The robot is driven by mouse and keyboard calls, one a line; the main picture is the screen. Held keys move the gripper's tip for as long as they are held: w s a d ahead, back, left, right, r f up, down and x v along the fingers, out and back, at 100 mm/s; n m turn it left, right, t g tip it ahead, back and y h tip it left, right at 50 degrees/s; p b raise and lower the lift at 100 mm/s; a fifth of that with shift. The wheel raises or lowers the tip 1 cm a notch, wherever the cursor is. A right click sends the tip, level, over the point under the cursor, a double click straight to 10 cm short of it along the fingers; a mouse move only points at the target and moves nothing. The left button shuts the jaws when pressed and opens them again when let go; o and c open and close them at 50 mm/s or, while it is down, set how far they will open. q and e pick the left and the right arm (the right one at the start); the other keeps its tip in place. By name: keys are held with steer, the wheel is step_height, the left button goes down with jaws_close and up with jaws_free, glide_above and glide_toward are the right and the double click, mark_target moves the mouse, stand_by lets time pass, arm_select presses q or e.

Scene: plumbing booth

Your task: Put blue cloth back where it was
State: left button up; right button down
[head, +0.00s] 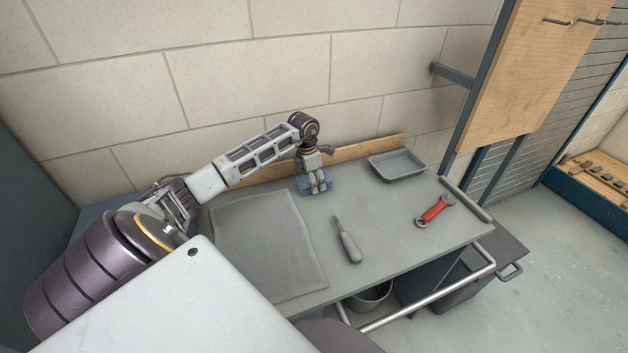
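The blue cloth (304,188) is a small folded block near the back edge of the grey worktop, left of the grey tray. My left arm reaches over from the left, and its gripper (319,188) points down right at the cloth, covering its middle. The fingers touch or nearly touch the cloth. They are too small in view to tell whether they are open or closed on it. The cloth appears to be at worktop level. My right gripper is out of view.
A grey mat (265,245) lies on the left of the worktop (385,225). A grey-handled tool (348,245) lies mid-table, and a red wrench (434,211) lies at right. A shallow grey tray (397,166) stands at the back. A wooden strip (365,149) edges the wall side.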

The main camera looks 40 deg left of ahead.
arm_select(q)
steer(key=shift+f, duration=0.1)
steer(key=o, duration=1)
steer(key=shift+c, duration=0.2)
step_height(320, 180, up, 12)
steer(key=s, duration=0.1)
steer(key=shift+s+a+b, duration=0.3)
steer(key=shift+a+b, duration=0.1)
